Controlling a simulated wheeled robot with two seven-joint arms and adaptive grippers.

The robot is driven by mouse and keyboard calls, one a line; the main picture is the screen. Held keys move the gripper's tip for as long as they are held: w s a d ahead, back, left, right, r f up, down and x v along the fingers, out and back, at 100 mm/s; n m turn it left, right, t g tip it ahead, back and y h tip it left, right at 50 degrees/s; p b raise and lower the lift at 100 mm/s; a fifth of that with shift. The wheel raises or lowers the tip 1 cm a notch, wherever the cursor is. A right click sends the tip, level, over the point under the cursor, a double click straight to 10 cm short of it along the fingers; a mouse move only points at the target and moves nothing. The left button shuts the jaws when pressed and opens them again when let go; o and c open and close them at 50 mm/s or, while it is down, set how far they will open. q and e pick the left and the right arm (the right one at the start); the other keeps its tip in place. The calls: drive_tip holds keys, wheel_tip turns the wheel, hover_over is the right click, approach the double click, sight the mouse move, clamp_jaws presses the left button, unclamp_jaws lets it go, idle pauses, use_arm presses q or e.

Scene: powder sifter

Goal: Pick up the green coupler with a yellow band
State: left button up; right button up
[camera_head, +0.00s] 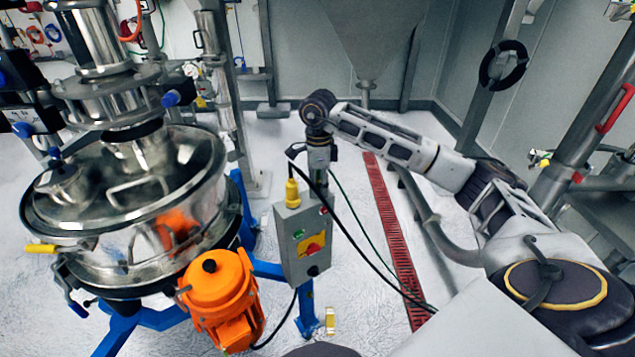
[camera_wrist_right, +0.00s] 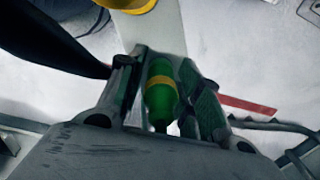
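The green coupler (camera_wrist_right: 160,92) has a yellow band around its middle and shows clearly in the right wrist view. It sits lengthwise between the two fingers of my right gripper (camera_wrist_right: 163,84) and fills the gap between them. The fingers look shut on its sides. In the head view my right gripper (camera_head: 319,165) points down beside the grey control box, at the end of the outstretched arm. I cannot make out the coupler in the head view. My left gripper is not in view.
The grey control box (camera_head: 291,258) carries a yellow plug (camera_head: 292,192) and a black cable. A steel sifter (camera_head: 125,205) on blue legs and an orange motor (camera_head: 218,290) stand to the left.

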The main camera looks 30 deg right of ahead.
clamp_jaws()
drive_tip(key=shift+r, duration=0.1)
drive_tip(key=shift+r, duration=4.9)
